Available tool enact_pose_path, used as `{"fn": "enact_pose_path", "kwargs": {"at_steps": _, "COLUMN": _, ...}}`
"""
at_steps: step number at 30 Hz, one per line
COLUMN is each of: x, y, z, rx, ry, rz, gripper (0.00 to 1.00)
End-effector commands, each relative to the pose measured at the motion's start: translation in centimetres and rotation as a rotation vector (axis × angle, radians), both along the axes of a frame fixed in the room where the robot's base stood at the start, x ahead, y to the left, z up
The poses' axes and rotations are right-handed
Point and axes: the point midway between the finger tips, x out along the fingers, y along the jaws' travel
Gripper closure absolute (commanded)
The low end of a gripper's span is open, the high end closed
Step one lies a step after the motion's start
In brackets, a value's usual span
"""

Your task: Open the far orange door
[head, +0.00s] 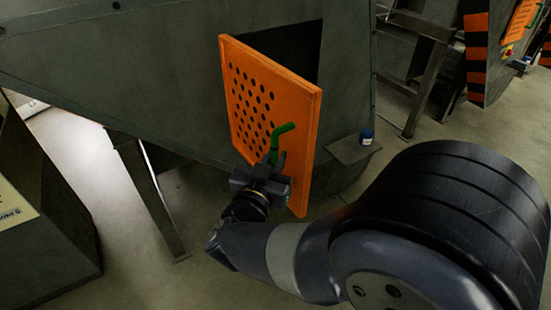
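An orange door (290,105) with rows of round holes stands swung out from a dark rectangular opening (300,50) in a grey machine. A green bent handle (275,145) sticks out from the door's face near its lower part. My gripper (276,162) is at the lower part of the door, right at the handle's lower end. The fingers are small and dark here, and I cannot tell whether they are closed on the handle.
A small shelf (345,151) with a blue jar (367,136) juts out right of the door. A metal leg (150,190) stands at left. Another grey machine (45,225) is at far left. Striped machinery with another orange panel (523,20) is at upper right.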

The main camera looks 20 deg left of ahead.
Motion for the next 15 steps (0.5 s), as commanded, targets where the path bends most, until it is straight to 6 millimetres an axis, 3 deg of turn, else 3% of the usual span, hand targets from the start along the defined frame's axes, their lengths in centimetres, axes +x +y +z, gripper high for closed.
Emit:
{"fn": "enact_pose_path", "kwargs": {"at_steps": 6, "x": 0.04, "y": 0.14, "z": 0.29, "rx": 0.004, "ry": -0.005, "rz": 0.003, "gripper": 0.68}}
{"fn": "enact_pose_path", "kwargs": {"at_steps": 15, "x": -0.26, "y": 0.1, "z": 0.14, "rx": 0.003, "ry": -0.002, "rz": 0.002, "gripper": 0.68}}
